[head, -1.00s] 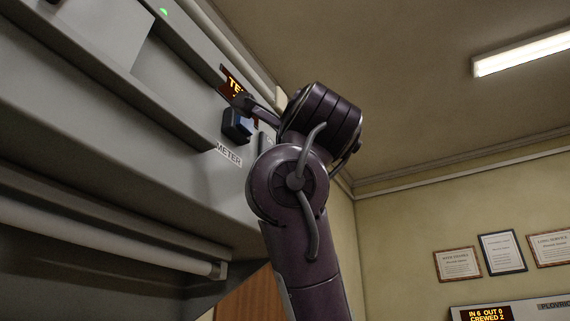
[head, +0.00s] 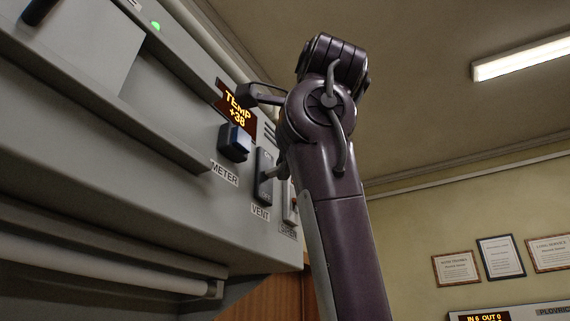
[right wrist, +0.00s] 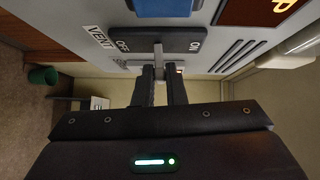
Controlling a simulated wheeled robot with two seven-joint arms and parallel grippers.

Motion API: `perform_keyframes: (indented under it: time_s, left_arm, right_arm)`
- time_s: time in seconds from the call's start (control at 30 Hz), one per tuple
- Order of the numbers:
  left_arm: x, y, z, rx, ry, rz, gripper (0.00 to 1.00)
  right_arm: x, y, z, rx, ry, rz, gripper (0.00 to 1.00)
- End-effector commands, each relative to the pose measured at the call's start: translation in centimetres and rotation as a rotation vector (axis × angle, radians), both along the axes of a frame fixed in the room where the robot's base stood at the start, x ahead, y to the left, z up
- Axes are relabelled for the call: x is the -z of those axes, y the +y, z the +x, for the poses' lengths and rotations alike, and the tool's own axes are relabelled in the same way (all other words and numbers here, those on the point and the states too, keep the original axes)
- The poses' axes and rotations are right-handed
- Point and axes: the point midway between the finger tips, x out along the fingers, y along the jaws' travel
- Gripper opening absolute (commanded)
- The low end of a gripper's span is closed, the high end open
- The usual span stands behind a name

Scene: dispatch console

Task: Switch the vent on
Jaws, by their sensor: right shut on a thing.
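The vent switch (head: 261,188) is a dark upright plate on the grey console front, with its VENT label below, ON at its top and OFF at its bottom. In the right wrist view the plate (right wrist: 180,38) lies sideways, OFF at left and ON at right. Its grey lever (right wrist: 158,50) stands out near the middle of the plate. My right gripper (right wrist: 161,74) is shut on this lever, one dark finger on each side. In the head view the right gripper (head: 282,172) is mostly hidden behind my arm. My left gripper is not in view.
A blue-faced METER button (head: 235,143) sits left of the vent switch, under a TEMP display (head: 238,108) reading +38. Another switch plate (head: 290,204) with a red part is close on the right, partly covered by my arm. A console ledge (head: 150,120) runs at left.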

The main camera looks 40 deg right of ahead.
Motion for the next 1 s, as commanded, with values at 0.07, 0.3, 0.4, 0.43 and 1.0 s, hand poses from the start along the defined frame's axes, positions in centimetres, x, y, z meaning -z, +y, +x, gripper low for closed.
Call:
perform_keyframes:
  time_s: [0.07,0.3,0.4,0.43,1.0]
  left_arm:
    - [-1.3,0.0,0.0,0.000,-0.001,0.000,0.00]
    - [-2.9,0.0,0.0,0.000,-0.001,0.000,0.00]
    - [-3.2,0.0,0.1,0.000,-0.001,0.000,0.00]
    - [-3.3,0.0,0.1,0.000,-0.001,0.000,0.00]
    - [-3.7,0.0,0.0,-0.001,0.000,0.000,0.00]
  right_arm:
    - [-1.0,0.0,0.0,0.001,0.062,-0.018,0.00]
    - [-1.6,0.0,0.2,0.001,0.233,-0.068,0.00]
    - [-1.8,0.1,0.3,0.001,0.283,-0.084,0.00]
    - [-1.8,0.1,0.3,0.002,0.297,-0.088,0.00]
    - [-2.0,0.1,0.5,0.002,0.387,-0.116,0.00]
